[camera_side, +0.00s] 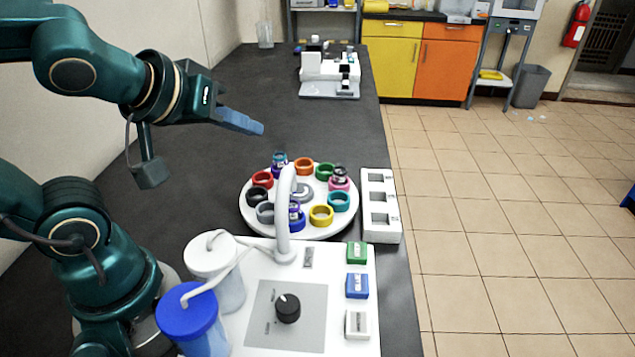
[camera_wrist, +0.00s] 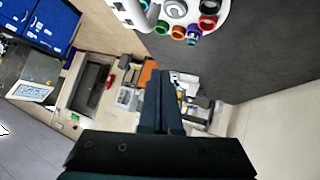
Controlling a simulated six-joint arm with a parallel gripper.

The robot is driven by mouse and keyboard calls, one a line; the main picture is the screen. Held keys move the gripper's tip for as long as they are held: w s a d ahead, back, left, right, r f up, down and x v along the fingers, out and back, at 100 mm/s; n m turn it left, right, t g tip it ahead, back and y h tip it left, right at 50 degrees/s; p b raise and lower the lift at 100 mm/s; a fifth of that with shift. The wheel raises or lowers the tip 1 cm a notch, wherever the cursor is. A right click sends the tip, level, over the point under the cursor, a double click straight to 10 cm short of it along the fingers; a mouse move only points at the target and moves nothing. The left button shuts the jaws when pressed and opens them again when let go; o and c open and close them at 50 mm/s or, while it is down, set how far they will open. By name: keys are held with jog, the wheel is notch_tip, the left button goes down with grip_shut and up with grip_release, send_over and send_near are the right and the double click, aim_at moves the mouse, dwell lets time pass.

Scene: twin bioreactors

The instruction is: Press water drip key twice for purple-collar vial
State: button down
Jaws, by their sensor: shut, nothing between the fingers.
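My gripper (camera_side: 258,128) is shut and empty, held in the air above the bench, behind and above the round carousel. Its shut blue-grey fingers also show in the wrist view (camera_wrist: 160,98). The white dispenser base (camera_side: 332,256) has a green key (camera_side: 357,252), a blue key (camera_side: 357,286) and a pale grey key (camera_side: 357,324) along its right side; their labels are too small to read. The white carousel (camera_side: 249,219) carries coloured ring holders. Dark vials stand in a few; one in the blue ring (camera_side: 296,222) is near the white spout (camera_side: 285,205).
A blue-capped bottle (camera_side: 190,315) and a white-capped bottle (camera_side: 214,262) stand at the dispenser's left. A black knob (camera_side: 288,307) sits on its panel. A white three-slot rack (camera_side: 380,236) is right of the carousel. A white instrument (camera_side: 329,75) stands farther back.

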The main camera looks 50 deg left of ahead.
jog(key=s+d+f+m+g+h, duration=0.2)
jog(key=s+d+f+m+g, duration=0.2)
jog(key=s+d+m, duration=0.1)
jog(key=shift+s+f+m+h, duration=0.2)
jog(key=shift+s+m+h, duration=0.2)
jog(key=shift+s+m, duration=0.35)
jog(key=shift+w, duration=0.1)
jog(key=w+d+r+n+g, duration=0.3)
jog(key=w+d+r+n, duration=0.25)
jog(key=r+n, duration=0.4)
jog(key=d+f+g, duration=0.3)
jog(key=d+f, duration=0.2)
jog(key=d, duration=0.7)
jog(key=shift+w+d+m, duration=0.15)
jog(key=shift+d+m, duration=0.1)
jog(key=shift+m, duration=0.05)
